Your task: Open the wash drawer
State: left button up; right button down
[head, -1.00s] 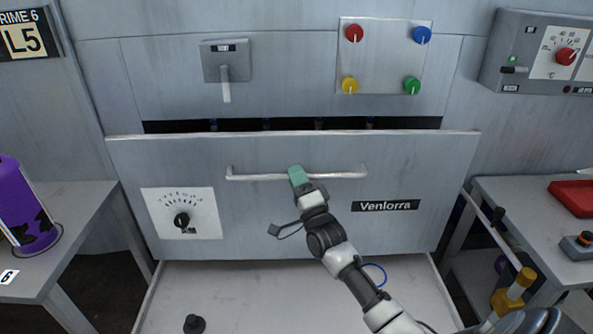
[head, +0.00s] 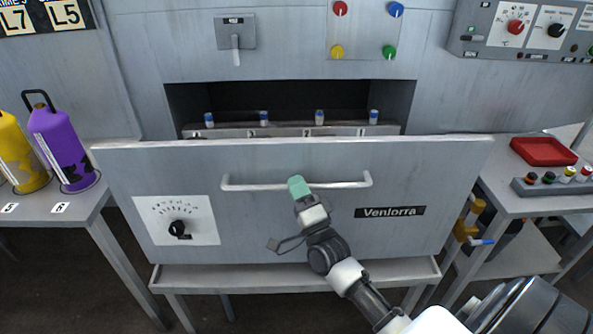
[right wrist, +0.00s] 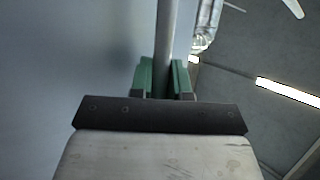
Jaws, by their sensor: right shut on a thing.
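The wash drawer (head: 300,220) is a wide grey front with a dial and a "Venlorra" label. It stands pulled out from the machine, with a dark opening (head: 290,100) showing behind its top edge. A pale horizontal bar handle (head: 245,187) runs across its front. My right gripper (head: 298,183) is at the middle of the handle. In the right wrist view its green fingers (right wrist: 163,77) are closed around the handle bar (right wrist: 167,30). My left gripper is not in view.
Several blue-capped white pieces (head: 264,118) stand in a row behind the drawer front. A side table (head: 85,208) at left holds purple (head: 62,150) and yellow (head: 20,155) bottles. The right table (head: 520,203) holds a red tray (head: 543,151) and a button box (head: 560,186).

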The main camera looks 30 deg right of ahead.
jog(key=s+a+p, duration=0.1)
jog(key=s+a, duration=0.2)
jog(key=s, duration=0.3)
jog(key=shift+a+p, duration=0.3)
jog(key=shift+p, duration=0.05)
jog(key=c, duration=1.1)
grip_release()
jog(key=shift+w, duration=0.1)
jog(key=b+v, duration=0.2)
jog(key=v, duration=0.8)
jog(key=shift+s+f+b, duration=0.2)
jog(key=shift+s+b, duration=0.1)
jog(key=shift+s, duration=0.1)
